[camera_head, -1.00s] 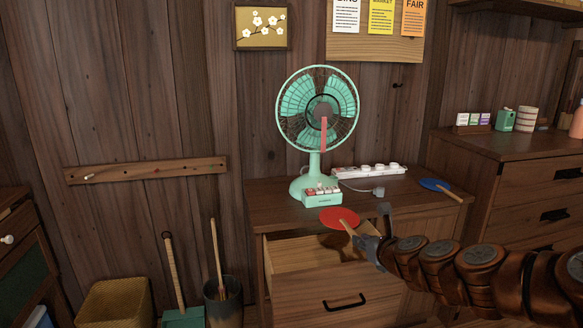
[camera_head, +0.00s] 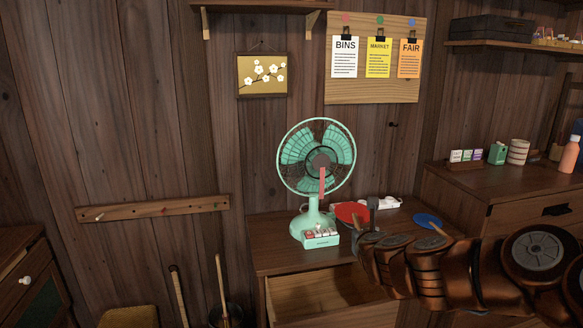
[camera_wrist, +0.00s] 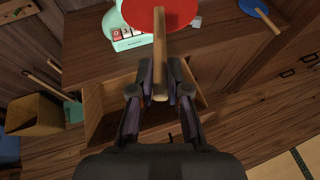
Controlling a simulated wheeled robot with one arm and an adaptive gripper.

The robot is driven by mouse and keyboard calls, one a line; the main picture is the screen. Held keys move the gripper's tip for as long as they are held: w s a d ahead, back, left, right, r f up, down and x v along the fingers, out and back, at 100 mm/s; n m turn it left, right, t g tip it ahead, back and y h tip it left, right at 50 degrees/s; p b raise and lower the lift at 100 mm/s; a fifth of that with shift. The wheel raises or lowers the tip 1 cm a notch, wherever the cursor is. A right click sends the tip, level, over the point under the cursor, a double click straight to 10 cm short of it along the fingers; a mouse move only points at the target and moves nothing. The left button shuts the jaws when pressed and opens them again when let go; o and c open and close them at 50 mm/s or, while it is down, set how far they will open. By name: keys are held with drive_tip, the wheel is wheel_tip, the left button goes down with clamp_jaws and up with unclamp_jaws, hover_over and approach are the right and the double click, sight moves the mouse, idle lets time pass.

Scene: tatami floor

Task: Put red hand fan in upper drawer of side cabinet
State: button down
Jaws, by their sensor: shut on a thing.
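The red hand fan (camera_head: 350,212) is held by its wooden handle in my gripper (camera_head: 364,230). In the wrist view the red disc (camera_wrist: 178,14) points away from my gripper (camera_wrist: 160,88), whose fingers are shut on the light wood handle (camera_wrist: 159,50). The side cabinet (camera_head: 275,232) stands against the wall. Its upper drawer (camera_head: 310,292) is pulled open, and its visible inside looks empty. In the head view the fan appears above the cabinet's top, behind the drawer. My arm hides the cabinet's right part.
A teal electric fan (camera_head: 318,165) with a button base stands on the cabinet top. A blue hand fan (camera_head: 428,222) lies at the right of the top. A white power strip (camera_head: 380,203) lies behind. A dresser (camera_head: 480,195) stands at the right.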

wheel_tip(320, 180, up, 11)
drive_tip(key=s+m+h+p, duration=0.2)
drive_tip(key=h+p, duration=0.1)
drive_tip(key=p, duration=0.7)
drive_tip(key=shift+d+m+g+p, duration=0.2)
drive_tip(key=shift+m+g+p, duration=0.1)
drive_tip(key=shift+p, duration=0.05)
